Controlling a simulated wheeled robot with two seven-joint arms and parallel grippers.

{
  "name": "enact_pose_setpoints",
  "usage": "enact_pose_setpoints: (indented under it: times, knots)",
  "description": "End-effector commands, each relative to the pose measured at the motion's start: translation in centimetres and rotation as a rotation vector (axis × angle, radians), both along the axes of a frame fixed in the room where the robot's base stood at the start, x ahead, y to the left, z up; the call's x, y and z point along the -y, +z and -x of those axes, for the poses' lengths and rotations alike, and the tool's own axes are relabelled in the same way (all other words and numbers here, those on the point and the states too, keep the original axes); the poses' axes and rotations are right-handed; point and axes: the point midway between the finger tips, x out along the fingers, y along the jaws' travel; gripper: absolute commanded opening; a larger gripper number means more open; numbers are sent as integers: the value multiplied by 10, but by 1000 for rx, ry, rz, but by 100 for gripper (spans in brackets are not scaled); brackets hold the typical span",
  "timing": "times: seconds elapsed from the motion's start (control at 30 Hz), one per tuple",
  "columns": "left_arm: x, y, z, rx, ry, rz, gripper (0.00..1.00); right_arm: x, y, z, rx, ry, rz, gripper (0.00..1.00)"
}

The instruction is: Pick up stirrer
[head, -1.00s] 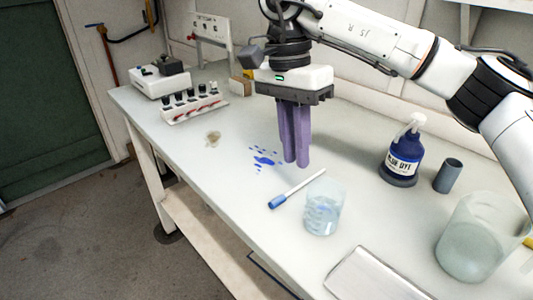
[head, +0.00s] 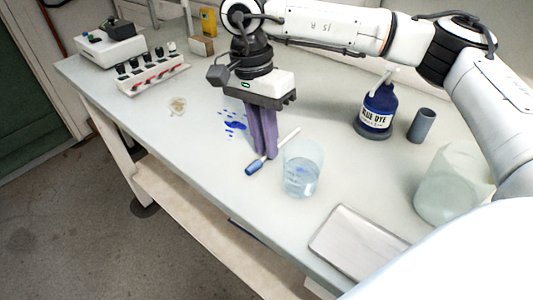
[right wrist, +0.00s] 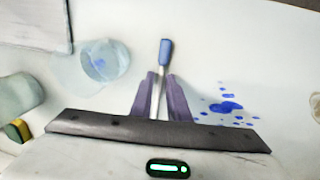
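The stirrer (head: 256,166), a thin white rod with a blue end, lies on the white table beside the beaker of clear liquid (head: 300,172). My right gripper (head: 264,154) points down over the stirrer, its purple fingers low at the rod. In the right wrist view the stirrer (right wrist: 165,53) runs between the two fingers (right wrist: 161,78), which stand apart on either side of it. The fingers partly hide the rod in the head view. Whether they touch the tabletop is unclear. My left gripper is not in view.
A blue dye bottle (head: 376,108), a grey cup (head: 422,126) and a large glass vessel (head: 448,185) stand to the right. A flat tray (head: 358,243) lies near the front edge. Blue spots (head: 235,126) mark the table left of the gripper. A vial rack (head: 152,72) stands farther back.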

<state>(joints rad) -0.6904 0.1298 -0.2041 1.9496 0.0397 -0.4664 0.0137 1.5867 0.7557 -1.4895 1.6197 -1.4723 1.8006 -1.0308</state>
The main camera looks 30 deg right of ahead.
Motion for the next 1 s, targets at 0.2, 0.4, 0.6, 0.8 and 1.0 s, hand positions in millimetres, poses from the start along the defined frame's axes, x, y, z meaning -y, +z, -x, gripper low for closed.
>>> enact_pose_setpoints:
  times: [0.2,0.4,0.6,0.8,1.0]
  knots:
    - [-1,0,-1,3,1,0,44,0,-8,1,1,0,0,15]
    - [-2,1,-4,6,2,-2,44,0,-7,1,1,0,0,0]
    - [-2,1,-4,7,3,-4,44,0,-7,1,1,0,0,0]
    - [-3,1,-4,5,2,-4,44,0,-6,1,1,0,0,0]
    - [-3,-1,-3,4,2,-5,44,0,16,0,4,1,-3,0]
